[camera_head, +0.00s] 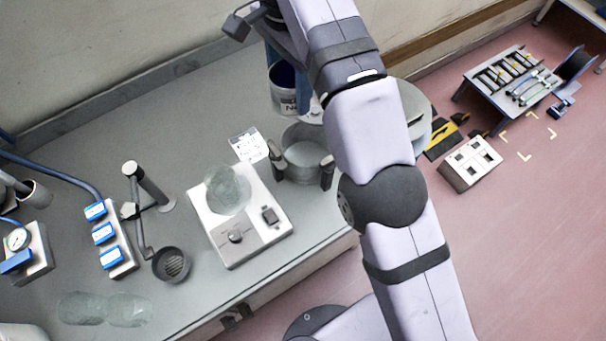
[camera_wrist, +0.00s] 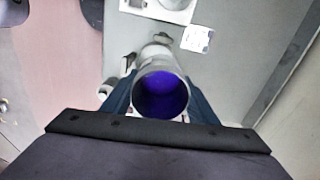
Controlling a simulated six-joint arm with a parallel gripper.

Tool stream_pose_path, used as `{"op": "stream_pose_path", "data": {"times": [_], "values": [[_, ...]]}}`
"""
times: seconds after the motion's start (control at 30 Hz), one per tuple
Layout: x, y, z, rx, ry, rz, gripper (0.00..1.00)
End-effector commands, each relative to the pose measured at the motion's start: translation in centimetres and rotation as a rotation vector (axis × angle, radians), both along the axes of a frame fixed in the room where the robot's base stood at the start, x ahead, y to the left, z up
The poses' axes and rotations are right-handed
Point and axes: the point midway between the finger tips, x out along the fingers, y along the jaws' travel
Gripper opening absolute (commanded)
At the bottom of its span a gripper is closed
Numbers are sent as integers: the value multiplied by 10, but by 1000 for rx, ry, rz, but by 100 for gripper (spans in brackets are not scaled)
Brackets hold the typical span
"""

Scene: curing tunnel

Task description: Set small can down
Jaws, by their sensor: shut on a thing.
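The small can (camera_head: 285,100) is white outside with dark lettering and a dark blue inside. My gripper (camera_head: 288,82) is shut on it at the back of the grey bench, partly behind my arm. In the wrist view the can (camera_wrist: 160,92) sits between the dark blue fingers of my gripper (camera_wrist: 160,108), its open mouth facing the camera. The inside looks blue and empty. The can's base is not clearly seen, so I cannot tell whether it touches the bench.
A white instrument (camera_head: 229,247) with a glass dish (camera_head: 227,191) stands nearer. Bare bench (camera_head: 205,120) lies left of the can.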

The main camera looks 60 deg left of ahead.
Motion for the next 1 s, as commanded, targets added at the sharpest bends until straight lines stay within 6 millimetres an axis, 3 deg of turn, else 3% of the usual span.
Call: {"op": "stream_pose_path", "data": {"times": [0.67,1.0], "values": [[-9,-7,13,0,0,15,27],[-27,-32,25,-1,0,41,27]]}}
